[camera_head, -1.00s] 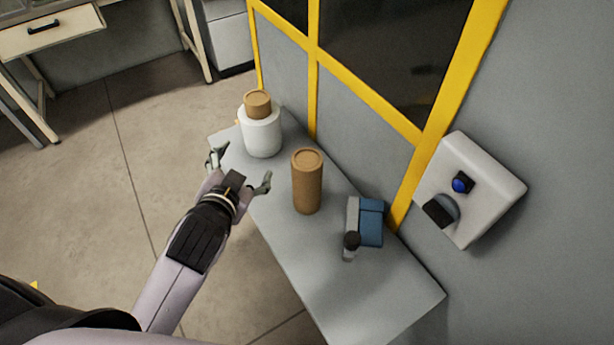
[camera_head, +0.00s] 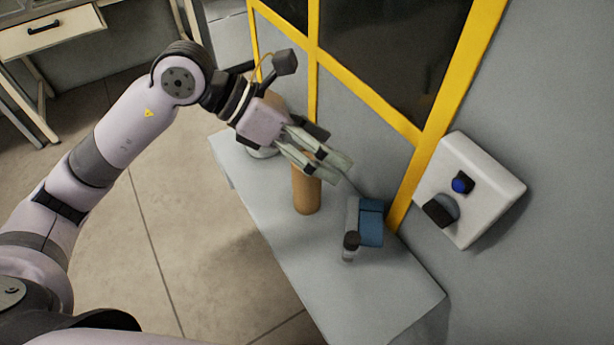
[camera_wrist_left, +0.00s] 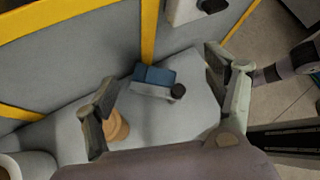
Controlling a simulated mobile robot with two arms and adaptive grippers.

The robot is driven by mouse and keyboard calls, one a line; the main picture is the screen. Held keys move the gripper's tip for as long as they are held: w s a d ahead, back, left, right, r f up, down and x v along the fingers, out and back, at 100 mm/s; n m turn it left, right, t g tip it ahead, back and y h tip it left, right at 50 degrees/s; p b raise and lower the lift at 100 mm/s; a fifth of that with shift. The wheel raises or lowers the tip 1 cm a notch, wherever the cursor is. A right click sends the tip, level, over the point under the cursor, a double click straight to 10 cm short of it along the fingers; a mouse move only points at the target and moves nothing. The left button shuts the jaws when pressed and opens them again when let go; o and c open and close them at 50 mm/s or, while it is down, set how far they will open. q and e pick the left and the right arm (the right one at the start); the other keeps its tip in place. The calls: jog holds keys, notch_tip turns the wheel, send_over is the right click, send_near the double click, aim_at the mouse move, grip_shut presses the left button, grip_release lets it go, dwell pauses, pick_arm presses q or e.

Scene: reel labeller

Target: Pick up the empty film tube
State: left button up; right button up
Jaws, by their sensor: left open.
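A brown cardboard tube (camera_head: 307,197), which I take to be the empty film tube, stands upright on the grey shelf (camera_head: 375,285). My left gripper (camera_head: 334,171) is open in front of and above it in the head view and hides its top. In the left wrist view the tube (camera_wrist_left: 119,130) is partly hidden behind the left finger of my open gripper (camera_wrist_left: 160,68). Nothing shows held between the fingers, and I cannot tell whether a finger touches the tube. My right gripper is not in view.
A white roll (camera_head: 262,153) with a brown core is mostly hidden behind my left wrist. A blue and grey device (camera_head: 370,222) with a dark knob stands right of the tube. A yellow-framed panel and a white button box (camera_head: 480,190) bound the shelf. Its front end is clear.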

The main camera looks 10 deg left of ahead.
pick_arm(q)
jog(key=w+a+f+t+y, duration=0.1)
jog(key=w+a+y, duration=0.15)
jog(key=a, duration=0.25)
jog(key=w+a+f+y, duration=0.1)
jog(key=a+f+y, duration=0.15)
jog(key=a, duration=0.25)
jog(key=p, duration=0.3)
send_near(307, 184)
jog(key=shift+t+y, duration=0.3)
jog(key=w+d+f, duration=0.1)
jog(key=w+f, duration=0.1)
jog(key=w+d+f, duration=0.2)
jog(key=shift+w+d+f, duration=0.2)
jog(key=shift+w+f, duration=0.1)
jog(key=shift+w, duration=0.1)
jog(key=shift+p+x, duration=0.9)
jog(key=shift+x, duration=2)
jog(key=shift+a, duration=0.25)
jog(key=shift+c, duration=0.4)
jog(key=c, duration=1.2)
jog(key=shift+c, duration=0.4)
jog(key=shift+r, duration=0.1)
